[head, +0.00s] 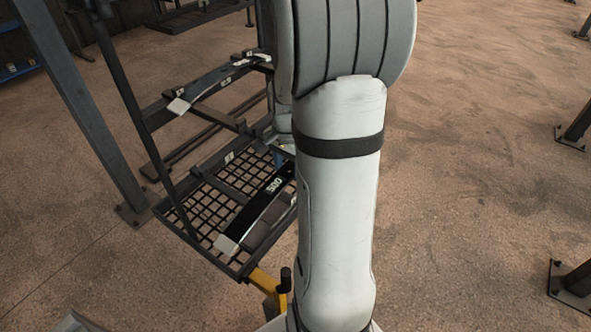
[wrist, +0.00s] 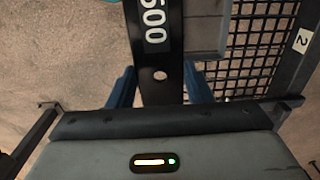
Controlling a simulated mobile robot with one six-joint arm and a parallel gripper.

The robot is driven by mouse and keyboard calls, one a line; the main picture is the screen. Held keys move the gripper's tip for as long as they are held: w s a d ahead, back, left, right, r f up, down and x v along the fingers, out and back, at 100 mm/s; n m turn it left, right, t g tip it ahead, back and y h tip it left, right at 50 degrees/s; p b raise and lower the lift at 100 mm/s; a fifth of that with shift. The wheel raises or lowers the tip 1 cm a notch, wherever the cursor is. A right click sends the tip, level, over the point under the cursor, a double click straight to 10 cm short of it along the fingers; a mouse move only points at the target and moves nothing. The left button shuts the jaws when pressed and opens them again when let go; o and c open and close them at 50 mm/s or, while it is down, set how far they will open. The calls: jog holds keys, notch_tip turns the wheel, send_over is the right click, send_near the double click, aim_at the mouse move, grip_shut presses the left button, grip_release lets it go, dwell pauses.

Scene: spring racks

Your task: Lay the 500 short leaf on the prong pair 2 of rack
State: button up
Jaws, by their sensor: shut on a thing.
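The 500 short leaf (head: 262,195) is a dark strip with a white "500" and a pale end at lower left. It shows over the mesh shelf in the head view, and close up in the wrist view (wrist: 155,50), with a hole near my gripper. My gripper (wrist: 158,88) has its blue fingers on both sides of the leaf, shut on it. In the head view my arm hides most of the gripper. The rack (head: 243,262) has a tag "2" (wrist: 303,41) on its dark frame. I cannot tell whether the leaf touches the prongs.
A higher dark bar of the rack bears a pale-ended piece (head: 178,106). A dark post (head: 85,110) stands at the left. A yellow part (head: 266,283) is at the shelf's near corner. The floor at the right (head: 470,160) is mostly open, with a few post feet.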

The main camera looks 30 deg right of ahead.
jog(key=w+a+f+b, duration=0.1)
jog(key=w+a+f, duration=0.1)
jog(key=w, duration=0.4)
jog(key=shift+f+b, duration=0.35)
jog(key=shift+f, duration=0.05)
dwell(0.3)
jog(key=o, duration=1.3)
jog(key=shift+s+a, duration=0.1)
jog(key=shift+s+f, duration=0.1)
jog(key=shift+f, duration=0.05)
